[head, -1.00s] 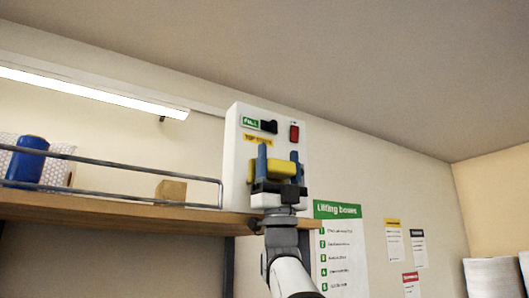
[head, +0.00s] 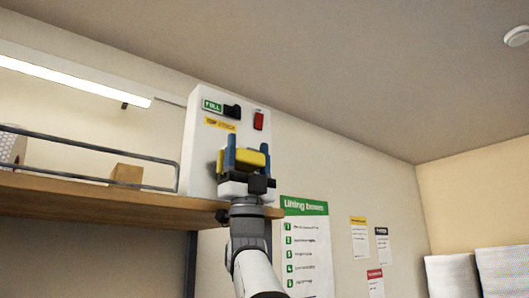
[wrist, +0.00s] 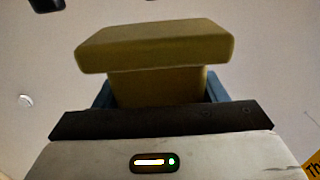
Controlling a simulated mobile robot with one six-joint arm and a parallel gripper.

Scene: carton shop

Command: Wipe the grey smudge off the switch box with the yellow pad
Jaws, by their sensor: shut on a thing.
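The white switch box (head: 201,165) stands at the right end of the wooden shelf in the head view. It bears a green label, a black switch (head: 232,111), a red switch (head: 259,121) and a yellow label (head: 220,124). My gripper (head: 248,152), with blue fingers, is shut on the yellow pad (head: 255,160) in front of the box's lower half. The pad also shows in the wrist view (wrist: 155,45), as a wide block on a narrower stem. I cannot tell whether it touches the box. I see no grey smudge; my gripper and the pad hide part of the box face.
The wooden shelf (head: 90,202) has a metal rail (head: 60,171) and carries a small cardboard box (head: 126,174). A lifting poster (head: 305,250) hangs to the right of my arm. A lamp (head: 70,74) runs along the upper left wall. The space right of the switch box is open.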

